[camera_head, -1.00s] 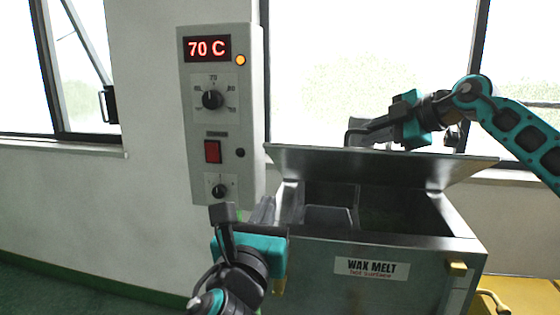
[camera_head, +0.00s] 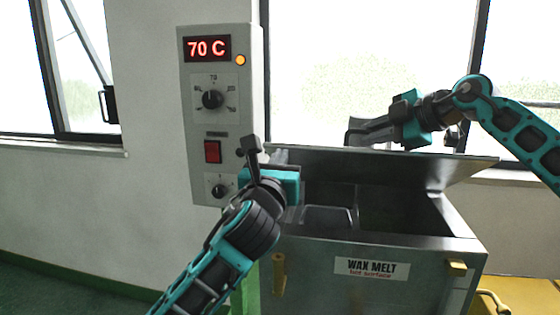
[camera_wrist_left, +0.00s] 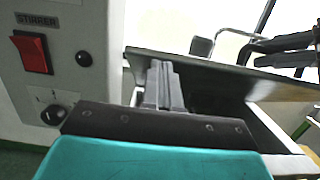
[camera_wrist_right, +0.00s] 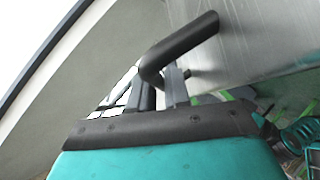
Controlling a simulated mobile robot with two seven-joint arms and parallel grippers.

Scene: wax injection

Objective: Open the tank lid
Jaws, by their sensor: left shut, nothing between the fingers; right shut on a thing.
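The tank lid (camera_head: 400,168) is a grey metal plate, tilted up at the back of the wax tank (camera_head: 310,262). The dark tank inside shows below it. My right gripper (camera_head: 362,133) is behind the lid's upper edge, shut on the black lid handle (camera_wrist_right: 188,42), which shows in the right wrist view. My left gripper (camera_head: 282,157) is shut and empty by the lid's left end, above the tank's left side. In the left wrist view its fingers (camera_wrist_left: 162,85) are together in front of the lid (camera_wrist_left: 215,72). I cannot tell if they touch it.
Windows are behind.

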